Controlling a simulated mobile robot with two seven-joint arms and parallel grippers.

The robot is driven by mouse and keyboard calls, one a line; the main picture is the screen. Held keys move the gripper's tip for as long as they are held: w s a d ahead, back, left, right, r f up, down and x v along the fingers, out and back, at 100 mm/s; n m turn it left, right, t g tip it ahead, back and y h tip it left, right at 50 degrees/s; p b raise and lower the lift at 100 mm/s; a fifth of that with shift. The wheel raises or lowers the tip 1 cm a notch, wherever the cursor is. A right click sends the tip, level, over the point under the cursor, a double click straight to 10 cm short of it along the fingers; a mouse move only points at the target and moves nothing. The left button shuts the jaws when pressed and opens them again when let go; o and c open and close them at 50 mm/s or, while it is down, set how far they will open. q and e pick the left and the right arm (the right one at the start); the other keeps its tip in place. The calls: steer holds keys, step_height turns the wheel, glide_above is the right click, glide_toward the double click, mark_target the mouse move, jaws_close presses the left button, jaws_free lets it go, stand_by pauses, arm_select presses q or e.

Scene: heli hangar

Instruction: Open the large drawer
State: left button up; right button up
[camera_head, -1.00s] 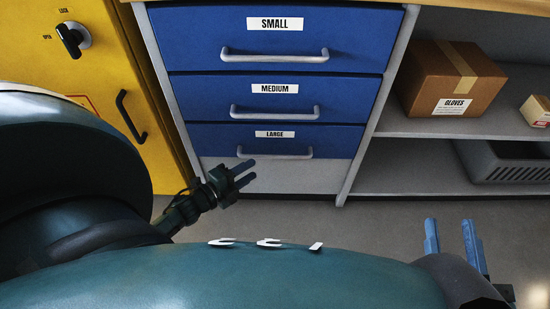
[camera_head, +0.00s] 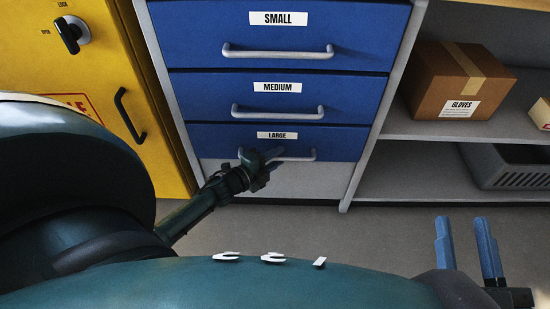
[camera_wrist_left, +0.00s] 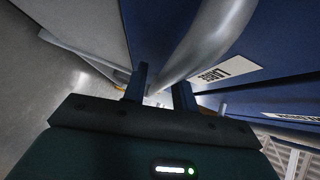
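The large drawer (camera_head: 338,143) is the lowest of the blue drawers and is closed, with a "LARGE" label (camera_head: 277,135). Its grey bar handle (camera_head: 300,155) is partly covered by my left gripper (camera_head: 266,155) in the head view. In the left wrist view the handle (camera_wrist_left: 203,45) comes down between the two fingers of the left gripper (camera_wrist_left: 160,88), which stand apart on either side of it. I cannot tell whether the fingers touch it. My right gripper (camera_head: 465,222) is open and empty at the lower right, over the floor.
The medium drawer (camera_head: 350,100) and small drawer (camera_head: 370,40) above are closed. A yellow cabinet (camera_head: 90,85) stands left. Shelves at right hold a gloves box (camera_head: 430,85) and a grey crate (camera_head: 480,165). Open floor (camera_head: 330,235) lies in front.

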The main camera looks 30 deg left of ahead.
arm_select(q)
jaws_close()
arm_select(e)
steer(key=shift+f, duration=0.1)
stand_by(0.3)
